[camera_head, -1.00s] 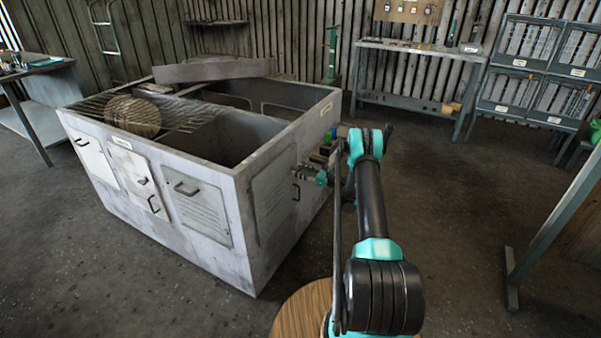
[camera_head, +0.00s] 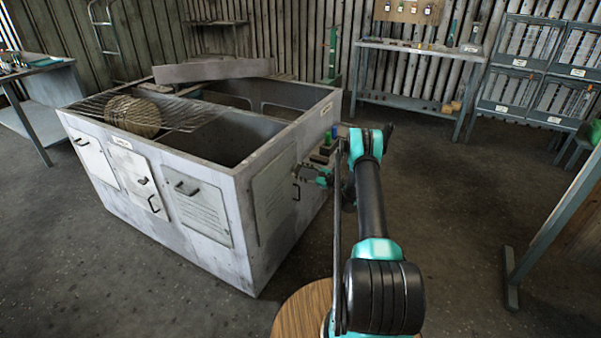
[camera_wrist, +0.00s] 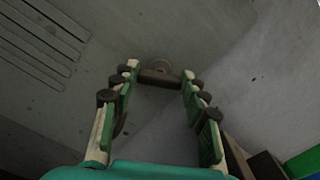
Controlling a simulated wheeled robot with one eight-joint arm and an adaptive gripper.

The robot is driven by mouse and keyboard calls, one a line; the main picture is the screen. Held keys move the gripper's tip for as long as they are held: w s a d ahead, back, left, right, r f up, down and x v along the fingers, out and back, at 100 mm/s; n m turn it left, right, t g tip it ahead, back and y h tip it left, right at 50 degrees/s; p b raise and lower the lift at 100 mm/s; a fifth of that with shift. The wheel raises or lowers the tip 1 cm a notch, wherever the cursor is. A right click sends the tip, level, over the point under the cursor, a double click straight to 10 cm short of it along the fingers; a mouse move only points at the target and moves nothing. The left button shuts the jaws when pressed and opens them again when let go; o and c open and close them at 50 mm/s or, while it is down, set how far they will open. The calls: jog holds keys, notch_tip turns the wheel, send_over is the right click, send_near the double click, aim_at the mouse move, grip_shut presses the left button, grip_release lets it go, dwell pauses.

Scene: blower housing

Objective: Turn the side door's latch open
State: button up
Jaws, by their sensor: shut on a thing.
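The side door (camera_head: 274,196) is a grey panel on the right side of the worn white housing and looks closed. In the wrist view the latch (camera_wrist: 160,77) is a small dark bar with a rounded piece behind it. My gripper (camera_wrist: 160,82) has its two green-padded fingers on either side of the latch, shut on it at the fingertips. In the head view my gripper (camera_head: 301,172) is at the door's right edge, and it hides most of the latch. A dark curved handle (camera_head: 297,191) shows just below it.
The open-topped housing (camera_head: 240,262) has a wire grate (camera_head: 190,112) and a loose plate (camera_head: 214,70) on top. A round wooden stool top (camera_head: 297,313) is near my arm's base. A workbench (camera_head: 420,48) stands at the back.

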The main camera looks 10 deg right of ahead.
jog(key=n, duration=1.2)
jog(key=shift+f, duration=0.15)
jog(key=shift+n, duration=0.3)
jog(key=o, duration=1.2)
jog(key=shift+c, duration=0.2)
jog(key=v, duration=1.2)
jog(key=shift+a, duration=0.1)
